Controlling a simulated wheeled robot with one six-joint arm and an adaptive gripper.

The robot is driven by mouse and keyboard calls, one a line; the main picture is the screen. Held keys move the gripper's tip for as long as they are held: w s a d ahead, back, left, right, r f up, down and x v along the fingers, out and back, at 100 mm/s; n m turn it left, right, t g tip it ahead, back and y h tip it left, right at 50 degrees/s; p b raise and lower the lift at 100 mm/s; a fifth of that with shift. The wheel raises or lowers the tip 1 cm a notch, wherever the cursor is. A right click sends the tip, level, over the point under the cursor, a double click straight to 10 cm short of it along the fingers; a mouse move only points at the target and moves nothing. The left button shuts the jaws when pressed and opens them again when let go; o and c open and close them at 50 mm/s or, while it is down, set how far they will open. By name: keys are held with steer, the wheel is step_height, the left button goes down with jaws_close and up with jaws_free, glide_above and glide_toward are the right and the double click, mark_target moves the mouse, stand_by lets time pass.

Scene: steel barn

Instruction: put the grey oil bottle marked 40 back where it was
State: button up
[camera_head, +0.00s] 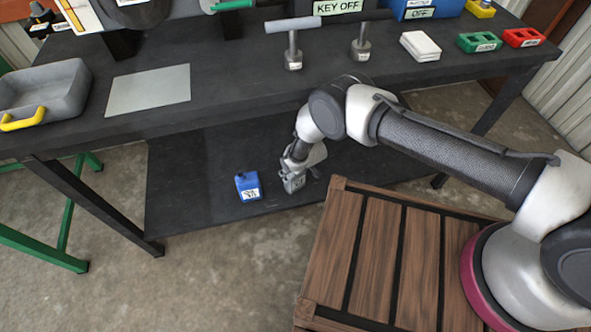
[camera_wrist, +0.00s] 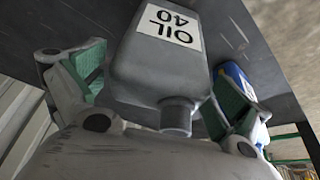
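The grey oil bottle (camera_wrist: 155,65) fills the middle of the wrist view, its white label reading OIL 40 and its cap pointing toward my palm. In the head view the bottle (camera_head: 293,185) is on or just above the lower shelf (camera_head: 190,200), near its front edge. My gripper (camera_head: 303,176) is over it from above. In the wrist view my gripper's green-padded fingers (camera_wrist: 160,90) stand on either side of the bottle, spread, with a narrow gap visible at the left pad. Contact at the right pad is unclear.
A blue bottle (camera_head: 248,187) stands on the shelf to the left, close to my gripper; it also shows in the wrist view (camera_wrist: 240,80). The workbench top (camera_head: 240,90) overhangs behind. A wooden slatted crate (camera_head: 372,255) lies in front right. The shelf's left part is clear.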

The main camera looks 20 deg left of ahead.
steer(key=v, duration=1.2)
steer(key=shift+r, duration=0.2)
steer(key=shift+s, duration=0.1)
